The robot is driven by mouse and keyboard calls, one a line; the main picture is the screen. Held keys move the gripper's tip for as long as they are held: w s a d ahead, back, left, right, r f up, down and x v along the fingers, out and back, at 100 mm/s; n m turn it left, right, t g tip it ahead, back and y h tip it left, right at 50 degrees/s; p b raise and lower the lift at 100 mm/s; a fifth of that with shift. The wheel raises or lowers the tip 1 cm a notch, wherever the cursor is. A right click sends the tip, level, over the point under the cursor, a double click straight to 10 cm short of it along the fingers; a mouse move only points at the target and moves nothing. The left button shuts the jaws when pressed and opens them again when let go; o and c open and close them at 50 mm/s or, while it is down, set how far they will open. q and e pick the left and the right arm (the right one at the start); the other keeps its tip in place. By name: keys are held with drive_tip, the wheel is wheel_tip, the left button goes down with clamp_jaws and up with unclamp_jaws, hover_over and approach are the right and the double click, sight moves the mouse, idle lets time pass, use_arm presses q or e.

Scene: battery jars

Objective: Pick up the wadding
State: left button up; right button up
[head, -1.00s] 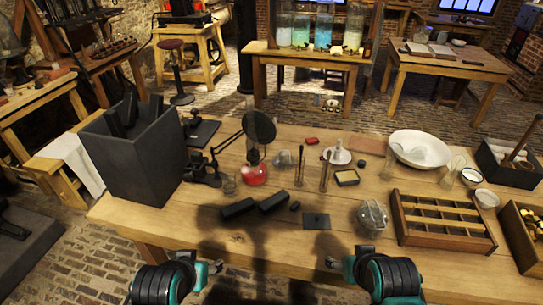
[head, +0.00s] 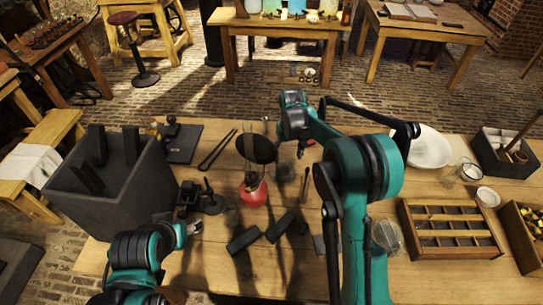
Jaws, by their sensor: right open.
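No wadding can be told for certain. A pale, translucent roundish clump (head: 388,237) sits on the workbench right of my right arm, partly hidden by it; whether it is the wadding is unclear. My right arm reaches forward over the middle of the bench. Its gripper (head: 302,150) is small in view, points down and is open, above the bench just right of the round black disc (head: 257,149). My left gripper (head: 190,228) is low at the left, near the black stand; its jaws are too small to read.
A tall dark box (head: 110,215) with black slabs stands at the left. A red-liquid flask (head: 252,191) and black blocks (head: 243,239) are mid-bench. A white bowl (head: 428,150), a compartment tray (head: 405,225) and a dark crate (head: 490,160) fill the right.

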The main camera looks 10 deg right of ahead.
sight(284, 167)
drive_tip(key=shift+w+a+f, duration=0.35)
drive_tip(key=shift+w+f, duration=0.4)
drive_tip(key=shift+f, duration=0.1)
wheel_tip(284, 167, down, 2)
drive_tip(key=shift+b, duration=0.4)
wheel_tip(284, 167, down, 5)
drive_tip(key=shift+s+a+f+b, duration=0.1)
drive_tip(key=shift+a+f+b, duration=0.1)
drive_tip(key=shift+b, duration=0.9)
use_arm(q)
drive_tip(key=shift+w+a+f, duration=0.1)
drive_tip(key=shift+w+f, duration=0.05)
drive_tip(key=shift+f, duration=0.5)
drive_tip(key=shift+w+a+f, duration=0.1)
drive_tip(key=shift+w+f, duration=0.05)
drive_tip(key=shift+f, duration=0.45)
use_arm(e)
drive_tip(key=shift+r, duration=0.1)
drive_tip(key=shift+c, duration=0.4)
drive_tip(key=c, duration=0.9)
